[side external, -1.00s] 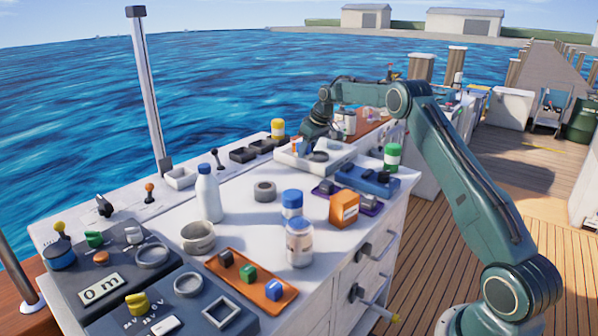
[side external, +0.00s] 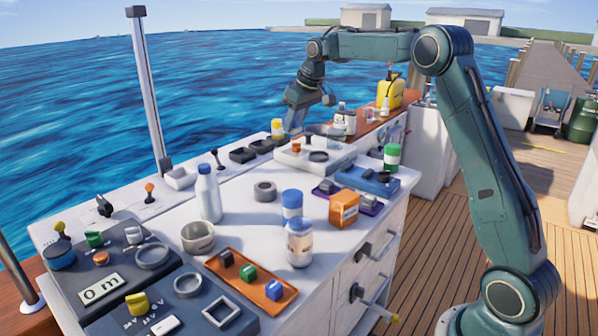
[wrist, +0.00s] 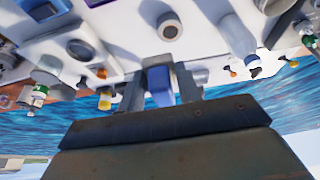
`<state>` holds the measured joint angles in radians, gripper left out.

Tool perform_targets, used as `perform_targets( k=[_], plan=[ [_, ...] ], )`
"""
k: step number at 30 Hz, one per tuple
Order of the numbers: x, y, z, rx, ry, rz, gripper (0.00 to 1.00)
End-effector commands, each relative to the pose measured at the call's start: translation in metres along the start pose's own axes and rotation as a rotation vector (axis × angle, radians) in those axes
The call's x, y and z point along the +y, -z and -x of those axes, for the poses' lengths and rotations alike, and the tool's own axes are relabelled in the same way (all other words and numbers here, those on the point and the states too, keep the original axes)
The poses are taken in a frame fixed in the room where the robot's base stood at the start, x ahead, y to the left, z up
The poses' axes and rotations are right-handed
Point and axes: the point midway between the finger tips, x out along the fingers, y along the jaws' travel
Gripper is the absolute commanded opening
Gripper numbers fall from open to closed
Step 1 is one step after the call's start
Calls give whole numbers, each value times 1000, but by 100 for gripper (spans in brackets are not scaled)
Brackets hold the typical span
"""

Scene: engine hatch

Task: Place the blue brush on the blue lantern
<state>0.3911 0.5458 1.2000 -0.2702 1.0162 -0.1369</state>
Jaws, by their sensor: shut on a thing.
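My gripper (side external: 293,118) is raised above the far end of the white counter, near the water side. In the wrist view, its two fingers (wrist: 160,92) are shut on a blue object, which I take for the blue brush (wrist: 158,84). Only a short blue block of it shows between the fingers; in the side view I cannot make it out. I cannot clearly identify a blue lantern.
A white tray-like unit (side external: 330,163) stands below and right of my gripper. A yellow-topped jar (side external: 277,130), dark square bins (side external: 243,154) and a green jar (side external: 390,158) are near it. A tall white bottle (side external: 208,194), orange box (side external: 344,208) and orange tray (side external: 258,287) stand nearer.

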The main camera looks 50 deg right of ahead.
Motion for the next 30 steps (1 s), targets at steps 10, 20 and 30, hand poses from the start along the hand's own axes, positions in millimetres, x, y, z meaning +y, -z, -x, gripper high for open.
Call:
perform_targets(
  k=[10, 20, 30],
  plan=[
    [-58, -22, 67, 6, 1, -1, 10],
    [-85, -39, 97, 5, 3, -3, 10],
    [-87, -42, 95, 3, 4, -5, 10]
  ],
)
